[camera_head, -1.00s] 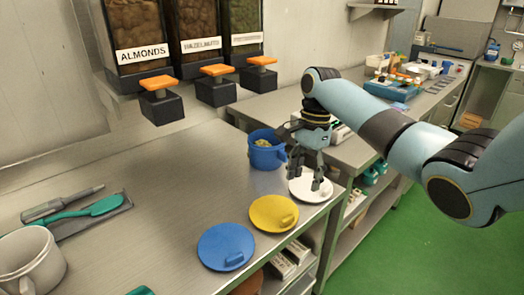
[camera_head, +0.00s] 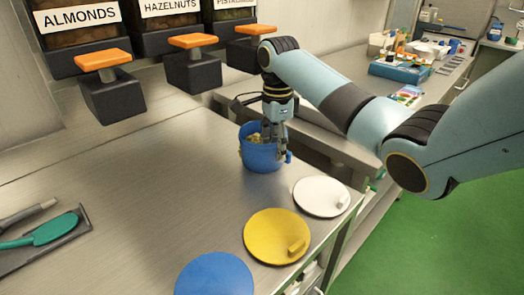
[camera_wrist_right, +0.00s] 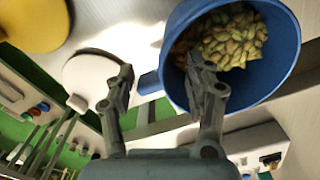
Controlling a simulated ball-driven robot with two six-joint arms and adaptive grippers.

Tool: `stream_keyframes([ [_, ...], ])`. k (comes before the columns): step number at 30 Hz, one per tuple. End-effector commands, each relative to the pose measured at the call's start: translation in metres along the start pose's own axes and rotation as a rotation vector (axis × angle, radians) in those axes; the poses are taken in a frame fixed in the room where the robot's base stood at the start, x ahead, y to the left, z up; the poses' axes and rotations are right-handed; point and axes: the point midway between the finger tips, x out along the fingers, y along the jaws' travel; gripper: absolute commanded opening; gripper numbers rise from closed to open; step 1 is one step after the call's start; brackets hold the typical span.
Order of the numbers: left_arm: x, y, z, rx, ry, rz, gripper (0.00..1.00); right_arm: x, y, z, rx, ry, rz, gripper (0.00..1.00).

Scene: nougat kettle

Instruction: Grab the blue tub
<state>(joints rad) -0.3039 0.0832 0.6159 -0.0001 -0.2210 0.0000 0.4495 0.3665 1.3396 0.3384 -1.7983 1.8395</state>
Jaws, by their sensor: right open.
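The blue tub (camera_head: 262,157) stands on the steel counter near its right end, with pale green nuts inside. It also shows in the right wrist view (camera_wrist_right: 288,38), its mouth facing the camera and its handle (camera_wrist_right: 149,83) at its left. My right gripper (camera_head: 281,150) is open at the tub's handle side. In the right wrist view the gripper (camera_wrist_right: 165,75) has one finger over the tub's mouth and the other outside, left of the handle. The handle lies between the fingers; I cannot tell whether they touch it. My left gripper is out of view.
White (camera_head: 321,196), yellow (camera_head: 277,236) and blue (camera_head: 215,278) lids lie along the counter's front edge. Dispensers with orange-topped levers (camera_head: 193,41) hang behind. A teal scoop (camera_head: 55,230) lies at the left. The middle of the counter is clear.

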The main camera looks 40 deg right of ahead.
Motion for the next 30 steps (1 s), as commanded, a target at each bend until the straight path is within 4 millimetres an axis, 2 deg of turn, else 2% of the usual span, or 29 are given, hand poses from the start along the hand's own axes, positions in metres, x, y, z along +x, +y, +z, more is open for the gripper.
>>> stream_keyframes([
  [12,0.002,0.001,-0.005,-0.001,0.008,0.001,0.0,0.057,0.0,0.007,-0.001,0.001,0.001,0.54],
  [20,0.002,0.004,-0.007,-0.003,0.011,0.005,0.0,0.061,0.0,0.007,-0.001,0.001,0.0,0.54],
  [23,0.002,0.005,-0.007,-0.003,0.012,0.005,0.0,0.061,0.0,0.007,-0.001,0.001,0.0,0.43],
  [30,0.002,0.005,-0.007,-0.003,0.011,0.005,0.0,0.061,0.0,0.007,-0.002,0.0,0.0,0.12],
])
